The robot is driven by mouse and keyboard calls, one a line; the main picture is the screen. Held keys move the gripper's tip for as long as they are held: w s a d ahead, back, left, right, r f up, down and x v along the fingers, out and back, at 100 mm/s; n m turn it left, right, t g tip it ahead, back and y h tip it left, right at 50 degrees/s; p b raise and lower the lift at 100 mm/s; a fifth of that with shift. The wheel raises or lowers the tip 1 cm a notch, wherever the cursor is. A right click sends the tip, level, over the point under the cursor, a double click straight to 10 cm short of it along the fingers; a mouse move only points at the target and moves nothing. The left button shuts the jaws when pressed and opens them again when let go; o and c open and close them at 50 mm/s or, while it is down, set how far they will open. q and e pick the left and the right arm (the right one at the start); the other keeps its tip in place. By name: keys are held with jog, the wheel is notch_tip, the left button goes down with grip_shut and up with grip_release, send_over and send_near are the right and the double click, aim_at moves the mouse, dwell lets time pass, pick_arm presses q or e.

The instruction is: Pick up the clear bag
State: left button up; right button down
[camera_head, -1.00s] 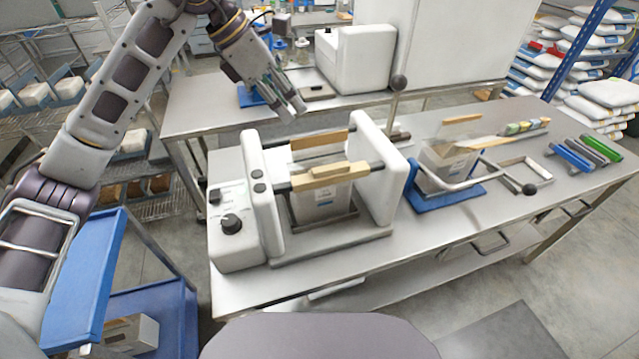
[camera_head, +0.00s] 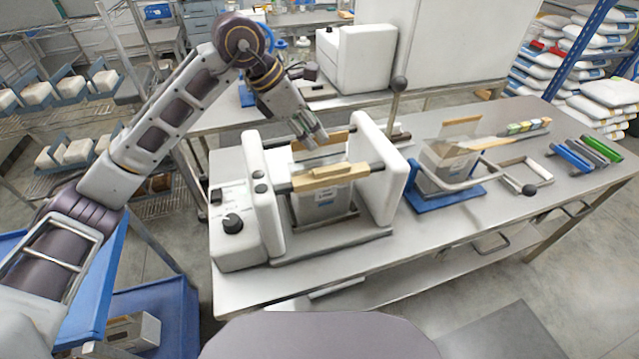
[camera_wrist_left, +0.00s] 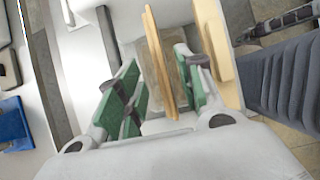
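A clear bag (camera_head: 322,208) with a small label stands upright in the white sealing machine (camera_head: 378,178), below two wooden bars. The front bar (camera_head: 328,176) hides part of it. In the left wrist view, a translucent part of the bag (camera_wrist_left: 176,72) shows between the bars. My left gripper (camera_head: 315,140) is above the rear bar (camera_head: 326,139), pointing down. In the left wrist view its green-padded fingers (camera_wrist_left: 165,95) are apart, with a wooden bar (camera_wrist_left: 160,62) seen between them. I cannot tell whether they touch it. My right gripper is out of view.
A second clear bag (camera_head: 447,160) stands on a blue tray (camera_head: 425,200) to the right. A ball-topped lever (camera_head: 396,100) rises behind the machine. Coloured bars (camera_head: 590,152) lie at the table's right. The table's front strip (camera_head: 420,240) is clear.

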aim_at(316, 141)
pick_arm(q)
jog(key=shift+d+f, duration=0.15)
jog(key=shift+f, duration=0.2)
jog(key=shift+p+x, duration=0.45)
jog(key=shift+x, duration=1.65)
jog(key=shift+f, duration=0.2)
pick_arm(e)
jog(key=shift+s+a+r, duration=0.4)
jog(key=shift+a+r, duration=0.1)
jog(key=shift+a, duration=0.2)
